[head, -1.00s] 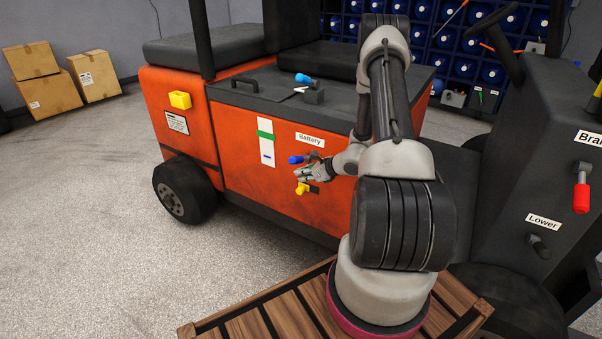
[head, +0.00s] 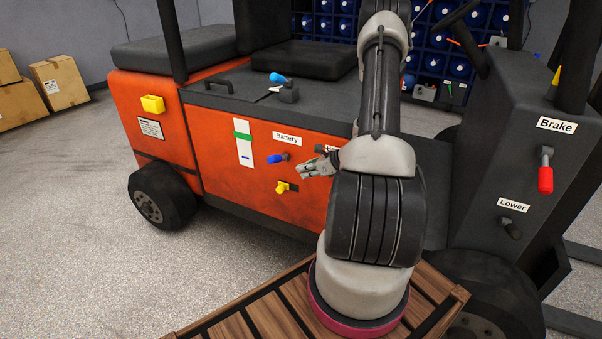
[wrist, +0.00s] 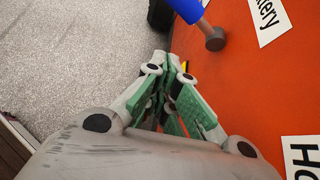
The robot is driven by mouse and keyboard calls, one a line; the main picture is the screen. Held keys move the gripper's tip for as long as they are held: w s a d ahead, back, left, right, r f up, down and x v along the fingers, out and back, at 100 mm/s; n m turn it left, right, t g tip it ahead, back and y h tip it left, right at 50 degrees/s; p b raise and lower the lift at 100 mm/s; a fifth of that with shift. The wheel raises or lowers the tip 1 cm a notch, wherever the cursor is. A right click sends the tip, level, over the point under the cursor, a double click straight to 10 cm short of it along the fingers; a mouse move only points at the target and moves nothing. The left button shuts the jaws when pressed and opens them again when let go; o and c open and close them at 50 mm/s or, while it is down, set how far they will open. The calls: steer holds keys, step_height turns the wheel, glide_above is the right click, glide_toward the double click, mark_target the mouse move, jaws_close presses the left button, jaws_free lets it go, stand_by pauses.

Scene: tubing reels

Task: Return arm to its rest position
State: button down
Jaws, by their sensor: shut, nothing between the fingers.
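My arm stands on its round base on the wooden slatted platform (head: 270,318) in the head view and reaches toward the orange side of the forklift (head: 215,140). My gripper (head: 304,172) is shut and empty. It hangs in front of the orange panel, just right of the blue-handled lever (head: 277,158) under the "Battery" label (head: 287,138). A yellow knob (head: 283,187) is just below and left of it. In the wrist view the green-padded fingers (wrist: 163,70) are together, with the blue handle (wrist: 186,9) beyond them. The label right of "Battery" is partly hidden by my arm.
A red-handled lever (head: 545,178) under "Brake" and a dark knob (head: 511,228) by "Lower" are on the black panel at right. A blue-knobbed lever (head: 280,78) stands on the black top cover. Cardboard boxes (head: 60,82) stand at back left. The grey floor (head: 80,270) at left is clear.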

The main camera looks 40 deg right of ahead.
stand_by(0.5)
steer(key=s+a+r+n+g+y, duration=0.25)
steer(key=s+a+n, duration=0.2)
steer(key=s, duration=0.25)
steer(key=s+a+r+n+g+y, duration=0.1)
steer(key=s+a+r+n+g, duration=0.25)
steer(key=s+n, duration=0.3)
steer(key=s+a+r+n+h, duration=0.2)
steer(key=s+r+n, duration=0.3)
steer(key=r, duration=0.5)
steer(key=s+a+r+n+h, duration=0.3)
steer(key=r+n, duration=0.4)
steer(key=r, duration=0.3)
steer(key=s+a+r+n+h, duration=0.3)
steer(key=s+r+n, duration=0.4)
steer(key=r, duration=0.3)
steer(key=shift+s+a+r+t, duration=0.15)
steer(key=shift+a+r+t, duration=0.2)
steer(key=shift+a, duration=0.25)
